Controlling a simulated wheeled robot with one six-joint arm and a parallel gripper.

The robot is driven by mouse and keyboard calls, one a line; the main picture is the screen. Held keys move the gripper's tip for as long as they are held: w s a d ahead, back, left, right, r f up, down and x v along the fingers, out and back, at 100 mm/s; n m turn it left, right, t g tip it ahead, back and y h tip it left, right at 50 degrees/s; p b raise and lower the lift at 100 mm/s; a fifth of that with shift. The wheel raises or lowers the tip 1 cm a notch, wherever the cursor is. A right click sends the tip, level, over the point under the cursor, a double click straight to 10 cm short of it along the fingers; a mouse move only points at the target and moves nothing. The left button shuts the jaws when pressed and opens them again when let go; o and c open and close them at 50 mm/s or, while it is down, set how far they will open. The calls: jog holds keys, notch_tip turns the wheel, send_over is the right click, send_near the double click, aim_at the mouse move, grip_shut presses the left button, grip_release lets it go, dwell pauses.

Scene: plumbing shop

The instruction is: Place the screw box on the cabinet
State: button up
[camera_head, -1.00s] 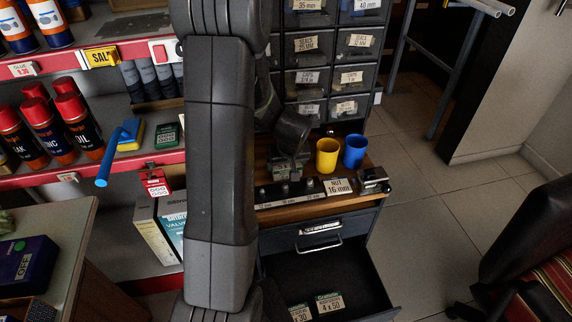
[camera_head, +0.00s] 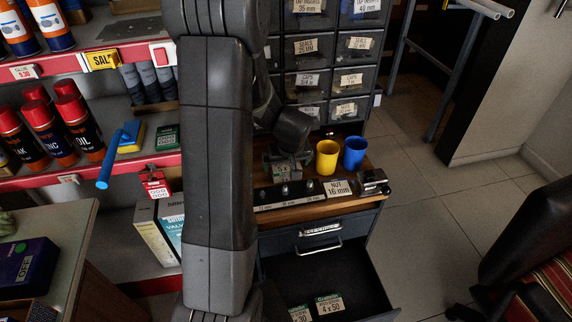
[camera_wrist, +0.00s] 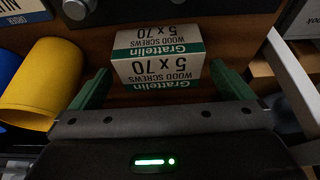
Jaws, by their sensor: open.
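The screw box (camera_wrist: 158,66), white and green and marked Grattelin 5 x 70 wood screws, rests on the cabinet's wooden top (camera_wrist: 235,30) in the wrist view. My gripper (camera_wrist: 160,76) is open, with its green fingers at the left and right of the box's near end. A small gap shows on each side, and the box is not clamped. In the head view my gripper (camera_head: 284,172) is low over the cabinet top (camera_head: 310,212), beside the yellow cup. My arm hides part of the cabinet there.
A yellow cup (camera_head: 327,157) and a blue cup (camera_head: 354,152) stand close to the right of my gripper. A strip with knobs (camera_head: 285,194) and a 16 mm nut sign (camera_head: 341,188) lie in front. The open drawer (camera_head: 350,277) below holds other screw boxes (camera_head: 329,303).

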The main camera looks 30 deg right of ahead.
jog(key=p+v, duration=0.1)
jog(key=v, duration=0.9)
jog(key=shift+s, duration=0.1)
